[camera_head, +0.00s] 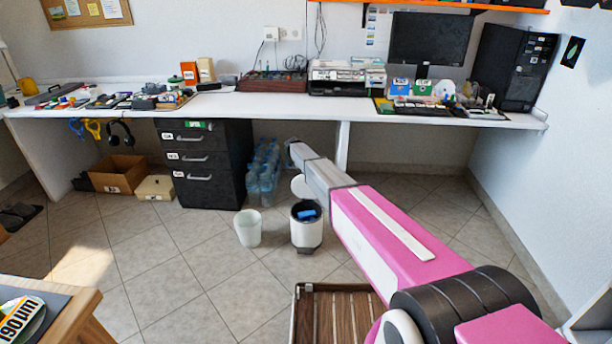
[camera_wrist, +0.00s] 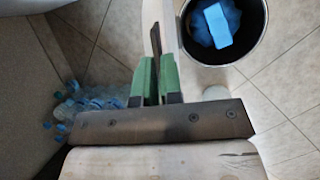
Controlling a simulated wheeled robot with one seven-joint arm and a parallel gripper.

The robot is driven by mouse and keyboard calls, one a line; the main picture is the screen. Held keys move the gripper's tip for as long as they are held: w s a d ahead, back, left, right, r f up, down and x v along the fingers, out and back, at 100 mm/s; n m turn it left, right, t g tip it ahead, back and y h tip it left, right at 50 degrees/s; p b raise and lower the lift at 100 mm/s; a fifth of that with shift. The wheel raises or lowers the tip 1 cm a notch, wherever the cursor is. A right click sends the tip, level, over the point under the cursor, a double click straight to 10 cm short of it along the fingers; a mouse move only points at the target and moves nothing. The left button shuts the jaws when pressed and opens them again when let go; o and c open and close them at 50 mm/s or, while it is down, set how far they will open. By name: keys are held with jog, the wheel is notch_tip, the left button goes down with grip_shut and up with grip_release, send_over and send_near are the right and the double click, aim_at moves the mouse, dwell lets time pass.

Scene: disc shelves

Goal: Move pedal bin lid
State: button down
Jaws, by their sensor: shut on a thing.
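The pedal bin (camera_head: 307,232) is a white cylinder with a dark base on the tiled floor. Its mouth is open, with blue contents inside; the wrist view shows its dark interior and a light-blue block (camera_wrist: 217,25) on top. The pale round lid (camera_head: 303,187) is above the bin, partly hidden by my arm. In the wrist view the lid (camera_wrist: 170,42) is a pale, steeply seen piece beside the bin's mouth. My gripper (camera_wrist: 157,72) has green fingers shut on the lid, around a dark strip at its edge. Exact contact is partly hidden.
A white bucket (camera_head: 248,228) stands left of the bin. Several water bottles (camera_head: 263,172) and a black drawer cabinet (camera_head: 203,163) are behind, under the long white desk (camera_head: 240,105). A slatted wooden piece (camera_head: 340,315) is in front.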

jog(key=shift+w, duration=0.55)
jog(key=c, duration=1.3)
grip_release()
jog(key=v, duration=1)
jog(key=shift+r, duration=0.35)
jog(key=shift+s, duration=0.15)
